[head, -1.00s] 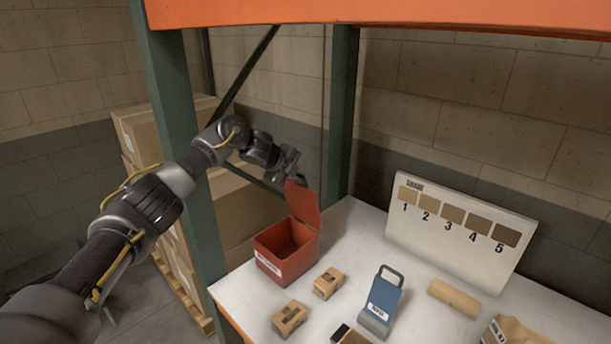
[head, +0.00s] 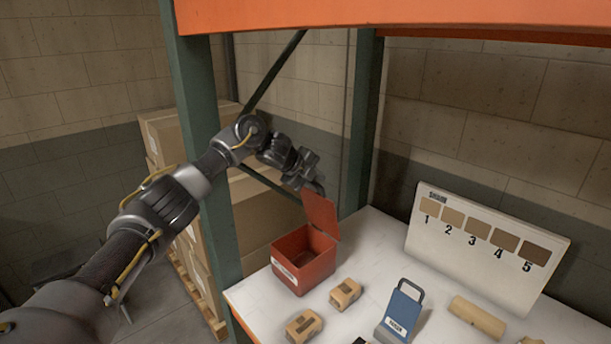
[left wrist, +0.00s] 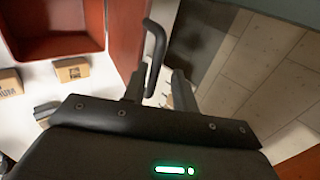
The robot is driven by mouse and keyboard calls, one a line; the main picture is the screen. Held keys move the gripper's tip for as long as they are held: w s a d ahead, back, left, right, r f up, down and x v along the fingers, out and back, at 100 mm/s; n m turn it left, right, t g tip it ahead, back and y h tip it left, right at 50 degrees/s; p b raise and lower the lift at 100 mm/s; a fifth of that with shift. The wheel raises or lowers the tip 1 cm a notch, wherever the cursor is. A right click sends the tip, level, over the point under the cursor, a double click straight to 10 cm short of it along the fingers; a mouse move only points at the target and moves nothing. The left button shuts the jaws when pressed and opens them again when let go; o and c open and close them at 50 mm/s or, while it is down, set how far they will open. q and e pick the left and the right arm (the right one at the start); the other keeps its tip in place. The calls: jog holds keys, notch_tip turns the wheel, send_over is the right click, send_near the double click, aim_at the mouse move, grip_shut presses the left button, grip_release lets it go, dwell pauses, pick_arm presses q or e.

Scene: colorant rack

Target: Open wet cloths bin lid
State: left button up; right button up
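My left gripper (head: 312,184) is just behind the lid's top edge. In the left wrist view the lid (left wrist: 127,35) is left of a dark curved handle (left wrist: 154,55). My left gripper (left wrist: 160,90) has its fingers apart, with the handle's lower end showing between them. Whether a finger touches the handle is unclear. My right gripper is in neither view.
Two small tan blocks (head: 345,293) (head: 304,326), a blue handled item (head: 402,312) and a tan cylinder (head: 477,318) lie in front and right. A numbered sample board (head: 487,245) stands behind. Green rack posts (head: 207,150) (head: 361,130) flank my left arm.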

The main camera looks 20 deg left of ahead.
pick_arm(q)
jog(key=b+v, duration=0.3)
jog(key=v, duration=0.6)
jog(key=shift+s+r, duration=0.2)
jog(key=shift+r, duration=0.05)
jog(key=shift+a, duration=0.1)
